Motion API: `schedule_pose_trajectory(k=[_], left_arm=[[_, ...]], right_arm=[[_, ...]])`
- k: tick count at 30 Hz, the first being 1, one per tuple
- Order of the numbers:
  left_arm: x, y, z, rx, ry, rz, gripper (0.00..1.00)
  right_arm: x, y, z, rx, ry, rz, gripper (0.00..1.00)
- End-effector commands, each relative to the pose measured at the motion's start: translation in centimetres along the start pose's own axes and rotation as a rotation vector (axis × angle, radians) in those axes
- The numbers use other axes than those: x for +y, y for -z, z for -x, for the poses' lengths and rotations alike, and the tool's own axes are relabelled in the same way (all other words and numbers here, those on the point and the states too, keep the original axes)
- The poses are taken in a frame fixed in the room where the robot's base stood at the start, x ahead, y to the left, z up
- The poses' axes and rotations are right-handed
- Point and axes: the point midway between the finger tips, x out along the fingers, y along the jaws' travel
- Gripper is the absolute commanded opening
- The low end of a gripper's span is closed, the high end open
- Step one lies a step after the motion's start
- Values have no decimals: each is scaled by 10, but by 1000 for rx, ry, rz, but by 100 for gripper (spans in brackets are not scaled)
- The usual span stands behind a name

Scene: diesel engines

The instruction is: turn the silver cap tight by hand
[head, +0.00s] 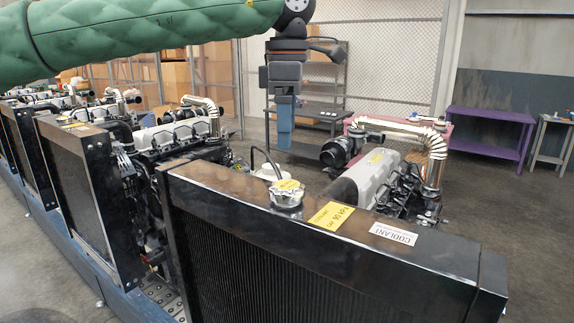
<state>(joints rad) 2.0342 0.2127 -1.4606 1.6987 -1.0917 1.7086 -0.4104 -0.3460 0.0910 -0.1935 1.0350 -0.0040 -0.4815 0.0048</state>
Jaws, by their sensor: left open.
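The silver cap (287,195) sits on the top of the black radiator tank (235,198), near its middle, with a yellow label on its top. It looks seated; how tight it is cannot be told. My left gripper (285,146) is open and empty. It hangs pointing down, above the cap in the picture and apart from it. Its blue fingers show edge-on, so the gap between them is hidden. My right gripper is out of view.
A yellow label (330,216) and a white coolant label (393,234) lie flat on the tank. A grey engine (370,178) with pipework stands behind the radiator. More engines and radiators (88,190) line the left. A purple table (490,130) stands far back right.

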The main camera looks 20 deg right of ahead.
Motion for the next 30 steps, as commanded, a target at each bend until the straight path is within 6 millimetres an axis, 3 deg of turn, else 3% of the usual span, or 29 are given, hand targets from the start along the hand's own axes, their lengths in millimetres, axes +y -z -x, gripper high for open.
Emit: schedule_pose_trajectory(k=[23,30], left_arm=[[0,-1,-64,-3,1,0,85],[0,-1,-81,-3,0,0,85]], right_arm=[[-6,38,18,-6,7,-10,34],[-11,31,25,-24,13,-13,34]])
